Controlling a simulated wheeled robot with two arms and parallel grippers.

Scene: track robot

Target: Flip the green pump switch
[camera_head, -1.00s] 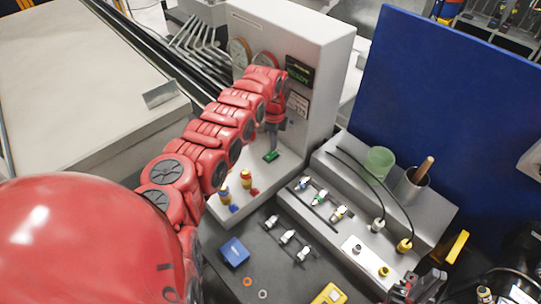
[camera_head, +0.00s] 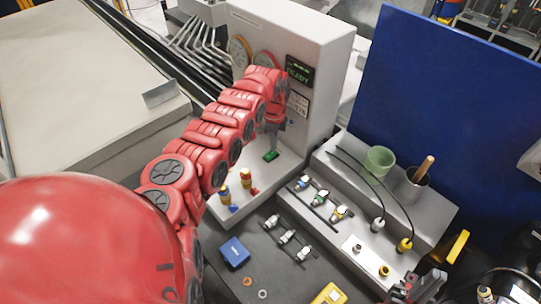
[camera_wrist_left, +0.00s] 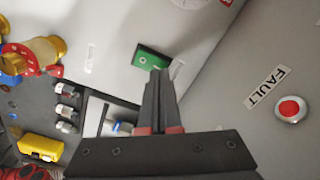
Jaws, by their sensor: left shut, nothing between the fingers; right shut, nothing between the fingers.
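The green pump switch (camera_head: 271,156) sits on the grey ledge at the foot of the upright control panel (camera_head: 325,80). My left gripper (camera_head: 272,146) points down with its fingertips right above the switch; it is shut and empty. In the left wrist view the shut fingertips (camera_wrist_left: 159,74) overlap the lower right part of the green switch (camera_wrist_left: 149,59). I cannot tell whether they touch it. My right gripper (camera_head: 409,291) is at the bottom right, shut and empty, away from the switch.
Yellow-topped valves with blue and red handles (camera_head: 246,179) stand on the ledge left of the switch. A red button (camera_wrist_left: 290,109) marked FAULT is on a panel in the left wrist view.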

